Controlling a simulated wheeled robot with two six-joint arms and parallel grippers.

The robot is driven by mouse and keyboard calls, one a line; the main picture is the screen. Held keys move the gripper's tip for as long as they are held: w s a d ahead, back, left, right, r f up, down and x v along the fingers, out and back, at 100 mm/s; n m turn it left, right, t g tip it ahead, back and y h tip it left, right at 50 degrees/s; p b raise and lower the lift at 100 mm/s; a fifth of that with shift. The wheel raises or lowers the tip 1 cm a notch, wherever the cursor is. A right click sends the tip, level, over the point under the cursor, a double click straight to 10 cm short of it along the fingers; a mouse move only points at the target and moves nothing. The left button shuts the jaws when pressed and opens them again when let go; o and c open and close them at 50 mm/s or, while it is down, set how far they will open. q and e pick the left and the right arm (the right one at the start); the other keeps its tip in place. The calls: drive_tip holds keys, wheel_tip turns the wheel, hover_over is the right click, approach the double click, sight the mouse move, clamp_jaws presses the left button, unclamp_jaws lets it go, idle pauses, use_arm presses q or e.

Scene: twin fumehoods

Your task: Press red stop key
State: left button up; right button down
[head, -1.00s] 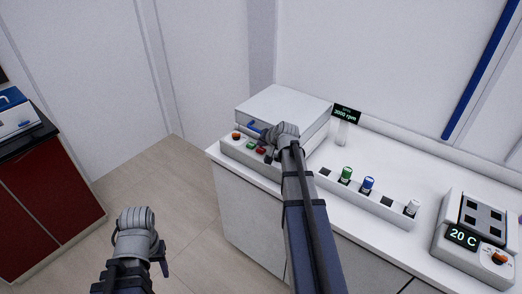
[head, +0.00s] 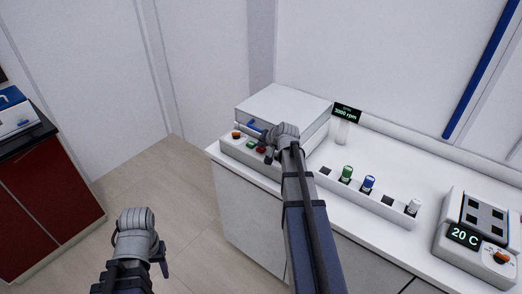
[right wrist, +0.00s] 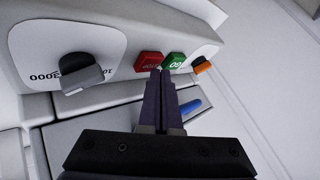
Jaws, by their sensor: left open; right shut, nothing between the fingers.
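The red stop key (head: 261,150) is on the front panel of a white centrifuge (head: 283,105), beside a green key (head: 250,144). In the right wrist view the red key (right wrist: 148,61) shows as a small raised block left of the green key (right wrist: 174,61). My right gripper (right wrist: 163,72) is shut and empty, its tips at the near edges of the two keys, closer to the red one. I cannot tell whether they touch. My left gripper (head: 163,262) is low at the bottom left, away from the bench, open, its fingers mostly hidden.
A black dial (right wrist: 80,72) and an orange knob (right wrist: 202,66) flank the keys; a blue handle (right wrist: 190,107) is near my fingers. A rack (head: 365,200) with capped tubes and a device reading 20 C (head: 463,235) stand right. A dark red cabinet (head: 45,205) is left.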

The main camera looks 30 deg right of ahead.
sight(262, 150)
drive_tip(key=shift+f+b, duration=0.4)
idle(0.7)
drive_tip(key=shift+r, duration=0.1)
drive_tip(key=shift+r+p, duration=0.8)
drive_tip(key=shift+p, duration=0.05)
drive_tip(key=shift+r, duration=0.1)
wheel_tip(262, 150, up, 5)
drive_tip(key=p, duration=0.5)
idle(0.7)
